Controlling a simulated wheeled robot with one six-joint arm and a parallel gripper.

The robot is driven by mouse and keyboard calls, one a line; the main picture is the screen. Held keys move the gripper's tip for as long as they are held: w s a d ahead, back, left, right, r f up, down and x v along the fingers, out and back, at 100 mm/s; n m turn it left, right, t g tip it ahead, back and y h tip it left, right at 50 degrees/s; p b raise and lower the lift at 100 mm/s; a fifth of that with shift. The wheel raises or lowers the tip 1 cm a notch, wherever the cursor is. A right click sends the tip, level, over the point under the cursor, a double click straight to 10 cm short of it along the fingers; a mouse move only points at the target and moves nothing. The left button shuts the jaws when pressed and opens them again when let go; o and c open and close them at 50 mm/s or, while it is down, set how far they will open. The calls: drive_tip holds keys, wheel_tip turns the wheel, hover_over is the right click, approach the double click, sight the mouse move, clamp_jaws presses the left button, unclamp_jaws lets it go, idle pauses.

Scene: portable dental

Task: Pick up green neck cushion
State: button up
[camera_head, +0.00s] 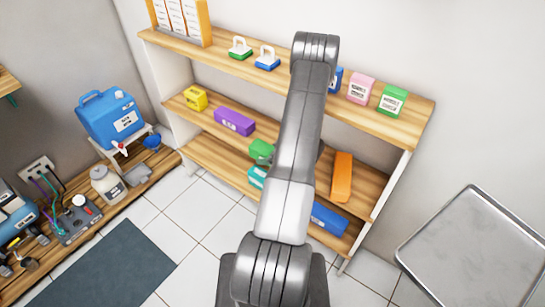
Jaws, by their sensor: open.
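A green object (261,148), which I take for the green neck cushion, sits on the middle shelf just left of my arm; its right part is hidden behind the arm. My gripper (265,161) is mostly hidden behind my own arm. Only a small dark grey part shows, close to the front of the green object. It is open. I cannot tell whether it touches the green object or whether that object lies between the fingers.
The wooden shelf unit (215,150) also holds a purple box (234,121), a yellow item (195,98), an orange block (342,177), a teal item (257,177) and a blue box (328,219). A metal tray (480,255) stands right. Floor tiles (190,205) are clear.

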drive_tip(key=shift+w+a+f, duration=0.15)
drive_tip(key=shift+f, duration=0.05)
drive_tip(key=c, duration=1.1)
drive_tip(key=shift+r, duration=0.15)
